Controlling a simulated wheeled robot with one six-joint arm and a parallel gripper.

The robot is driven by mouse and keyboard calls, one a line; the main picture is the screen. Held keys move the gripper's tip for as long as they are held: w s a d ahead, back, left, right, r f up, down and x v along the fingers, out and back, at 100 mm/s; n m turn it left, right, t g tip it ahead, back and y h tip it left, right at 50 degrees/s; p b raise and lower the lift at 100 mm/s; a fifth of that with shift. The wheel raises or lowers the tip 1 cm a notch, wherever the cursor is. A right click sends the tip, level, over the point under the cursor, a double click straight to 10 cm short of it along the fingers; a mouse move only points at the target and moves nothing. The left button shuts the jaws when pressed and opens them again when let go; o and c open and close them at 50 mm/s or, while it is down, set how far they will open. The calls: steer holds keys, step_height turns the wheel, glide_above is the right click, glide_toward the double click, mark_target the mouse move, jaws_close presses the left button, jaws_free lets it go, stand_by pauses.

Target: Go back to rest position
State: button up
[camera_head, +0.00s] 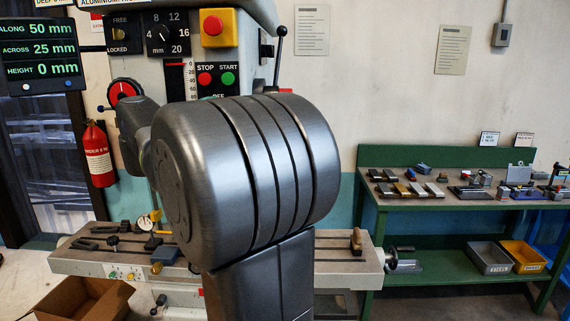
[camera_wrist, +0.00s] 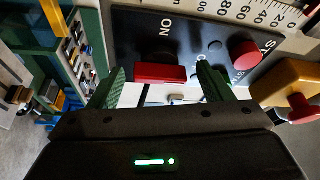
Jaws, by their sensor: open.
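My gripper (camera_wrist: 158,88) shows in the wrist view with its two green fingers apart and nothing held between them. Beyond the fingers is a dark control panel (camera_wrist: 204,30) with a red block-shaped switch (camera_wrist: 160,73), seen between the fingertips, and a round red button (camera_wrist: 245,54). I cannot tell whether a finger touches the panel. In the head view my large grey arm covers the middle of the machine and hides my gripper. The machine's stop and start panel (camera_head: 216,79) shows above the arm.
A yellow box with a red button (camera_head: 219,27) sits high on the machine. The machine table (camera_head: 80,262) carries clamps and gauges. A green workbench (camera_head: 420,154) with parts stands at the right. A fire extinguisher (camera_head: 98,155) hangs at the left. A cardboard box (camera_head: 85,300) lies low at left.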

steer(key=shift+d+f+n+t+y+b, duration=0.1)
steer(key=shift+n+t+y+b, duration=0.6)
steer(key=shift+n, duration=2.45)
steer(key=shift+d+f+n+t+y+b, duration=0.15)
steer(key=shift+n+t+y, duration=1.05)
steer(key=shift+n, duration=2)
steer(key=shift+d+r+n+t+y+b, duration=0.1)
steer(key=shift+n+t+y+b, duration=0.4)
steer(key=shift+n+y, duration=1.8)
steer(key=shift+f+n+h, duration=0.1)
steer(key=shift+n+h, duration=0.75)
steer(key=shift+h, duration=0.05)
